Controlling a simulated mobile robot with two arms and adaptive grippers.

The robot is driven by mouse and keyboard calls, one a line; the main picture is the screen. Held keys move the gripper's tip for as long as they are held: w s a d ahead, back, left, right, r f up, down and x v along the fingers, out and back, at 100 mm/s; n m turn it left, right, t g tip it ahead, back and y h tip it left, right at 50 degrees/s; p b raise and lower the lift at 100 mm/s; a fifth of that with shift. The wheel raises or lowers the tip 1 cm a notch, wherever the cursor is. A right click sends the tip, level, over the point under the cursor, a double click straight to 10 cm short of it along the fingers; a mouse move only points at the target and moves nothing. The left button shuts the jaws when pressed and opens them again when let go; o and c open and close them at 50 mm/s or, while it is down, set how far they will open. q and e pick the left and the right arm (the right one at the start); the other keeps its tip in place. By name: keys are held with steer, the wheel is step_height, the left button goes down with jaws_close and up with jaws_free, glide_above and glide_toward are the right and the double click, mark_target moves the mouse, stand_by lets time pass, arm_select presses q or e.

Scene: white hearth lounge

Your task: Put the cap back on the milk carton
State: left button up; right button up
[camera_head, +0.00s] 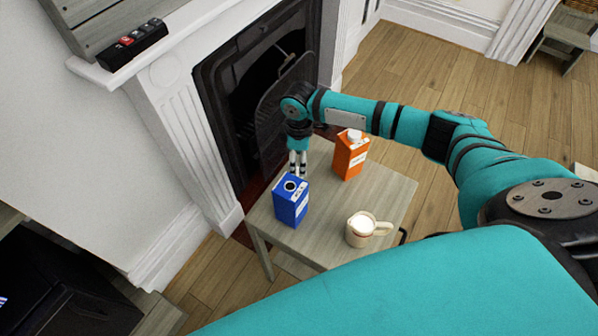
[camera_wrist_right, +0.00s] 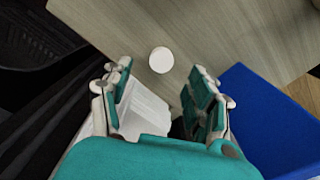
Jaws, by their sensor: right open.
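The blue carton (camera_head: 291,203) stands upright on the small table, with an uncapped dark round spout on its top. Its blue side (camera_wrist_right: 268,115) fills the right of the right wrist view. A small white round cap (camera_wrist_right: 161,60) lies on the tabletop in that view; in the head view I cannot make it out. My right gripper (camera_head: 298,168) points down just behind the blue carton. Its fingers (camera_wrist_right: 166,80) are open and apart, with the cap showing ahead between them, not gripped. My left gripper is not in view.
The grey wooden table (camera_head: 327,240) also holds an orange carton (camera_head: 350,155) with a white cap and a cream jug (camera_head: 362,230) of white liquid. A dark fireplace (camera_head: 250,90) with white surround stands close behind and left. Bare tabletop lies between these items.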

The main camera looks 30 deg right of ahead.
step_height(320, 180, down, 5)
steer(key=shift+s+r, duration=0.1)
steer(key=shift+c, duration=0.4)
steer(key=c, duration=0.7)
